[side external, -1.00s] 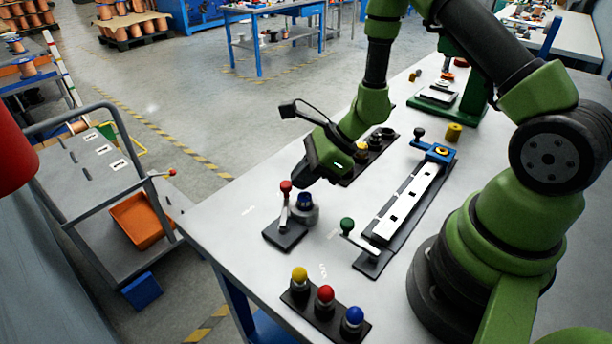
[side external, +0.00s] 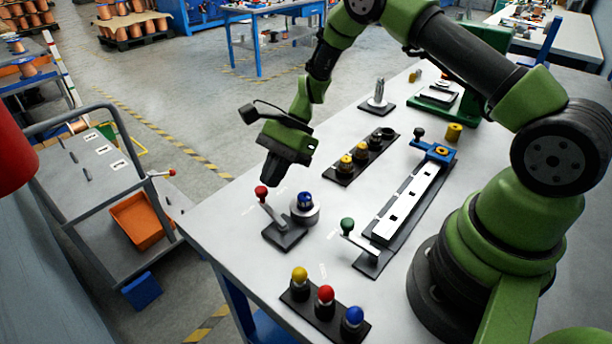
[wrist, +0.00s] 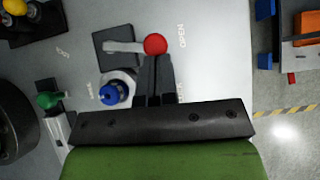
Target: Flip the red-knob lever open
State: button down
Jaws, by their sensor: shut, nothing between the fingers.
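The red-knob lever (side external: 272,213) stands on a small black base (side external: 285,237) near the table's front left edge. Its red knob (side external: 261,192) leans up and left in the side view, away from the base. In the wrist view the red knob (wrist: 155,44) lies beside an "OPEN" marking (wrist: 183,36). A grey cylinder with a blue-topped part (side external: 305,204) sits right beside the lever. My gripper (side external: 269,186) is shut and empty, close to the knob. In the wrist view my fingertips (wrist: 158,58) reach the knob's edge; contact is hard to tell.
A green-knob lever (side external: 348,228) with a long white slotted rail (side external: 408,203) is to the right. A black holder with yellow, red and blue knobs (side external: 325,296) is at the front. Another black holder (side external: 362,158) lies behind. The cart (side external: 100,190) stands off the table, left.

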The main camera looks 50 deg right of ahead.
jog(key=shift+w+a+n+g, duration=0.25)
jog(key=shift+a+n+g, duration=0.15)
jog(key=shift+n, duration=0.2)
jog(key=shift+w+a, duration=0.1)
jog(key=shift+a, duration=0.35)
jog(key=d, duration=0.1)
jog(key=d+r, duration=0.1)
jog(key=d, duration=0.1)
jog(key=w+d, duration=0.1)
jog(key=shift+d+r, duration=0.15)
jog(key=shift+d, duration=0.25)
jog(key=v, duration=0.9)
jog(key=shift+w, duration=0.2)
jog(key=shift+r, duration=0.1)
